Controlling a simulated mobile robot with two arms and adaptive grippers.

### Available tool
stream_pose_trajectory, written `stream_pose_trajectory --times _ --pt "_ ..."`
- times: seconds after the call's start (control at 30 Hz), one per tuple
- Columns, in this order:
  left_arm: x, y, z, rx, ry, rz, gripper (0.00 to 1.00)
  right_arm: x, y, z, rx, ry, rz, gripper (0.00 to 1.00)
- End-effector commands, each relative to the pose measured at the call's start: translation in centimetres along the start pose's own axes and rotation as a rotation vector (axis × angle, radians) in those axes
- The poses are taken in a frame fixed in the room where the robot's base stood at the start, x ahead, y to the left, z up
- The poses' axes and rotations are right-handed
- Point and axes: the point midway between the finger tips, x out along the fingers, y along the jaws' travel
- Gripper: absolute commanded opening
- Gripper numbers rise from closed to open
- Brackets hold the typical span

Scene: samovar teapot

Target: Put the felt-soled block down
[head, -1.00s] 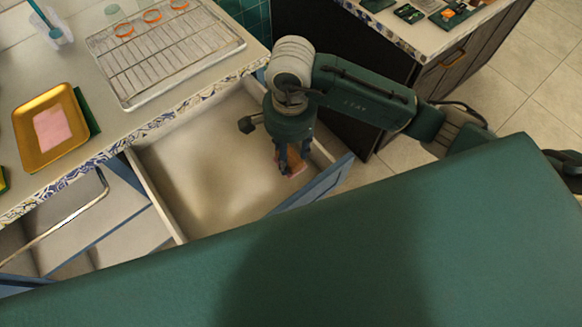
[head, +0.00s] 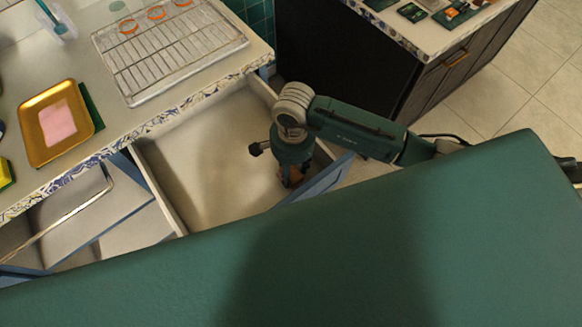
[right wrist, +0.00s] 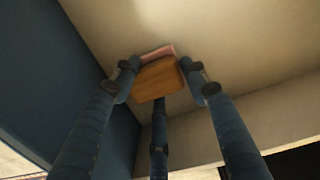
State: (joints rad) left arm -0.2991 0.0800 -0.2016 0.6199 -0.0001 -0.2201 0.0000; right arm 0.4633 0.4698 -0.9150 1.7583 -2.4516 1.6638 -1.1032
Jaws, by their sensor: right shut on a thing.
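The felt-soled block (right wrist: 157,80) is a wooden block with a pink layer on its far side. In the right wrist view it sits between the fingers of my right gripper (right wrist: 165,85), which is shut on it. In the head view my right gripper (head: 291,180) points down inside the open drawer (head: 205,165), near its front right corner. Only a little of the block shows there, beneath the fingers. I cannot tell whether the block touches the drawer floor. My left gripper is not in view.
The drawer's floor is otherwise bare. A second open compartment (head: 80,215) is at the left. Another counter (head: 440,35) stands at the back right.

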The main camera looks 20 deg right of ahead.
Motion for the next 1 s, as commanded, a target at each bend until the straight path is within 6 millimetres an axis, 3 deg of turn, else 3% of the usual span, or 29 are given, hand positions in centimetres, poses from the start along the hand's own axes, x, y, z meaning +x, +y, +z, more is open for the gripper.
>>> stream_pose_trajectory --times 0.1,0.13,0.2,0.63,1.0 --pt "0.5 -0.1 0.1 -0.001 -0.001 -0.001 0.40 0.4 0.0 -0.1 0.000 0.001 0.000 0.23" --pt "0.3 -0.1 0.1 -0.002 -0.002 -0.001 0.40 0.3 0.0 0.0 0.000 0.000 0.000 0.50" --pt "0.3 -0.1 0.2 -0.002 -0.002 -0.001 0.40 0.2 0.0 0.0 0.000 0.000 0.000 0.63" --pt "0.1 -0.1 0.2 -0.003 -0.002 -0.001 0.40 -0.6 -0.1 -0.1 0.000 0.001 -0.002 0.63" --pt "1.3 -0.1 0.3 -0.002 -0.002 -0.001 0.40 -8.1 -0.2 -0.1 -0.001 0.003 -0.005 0.63"
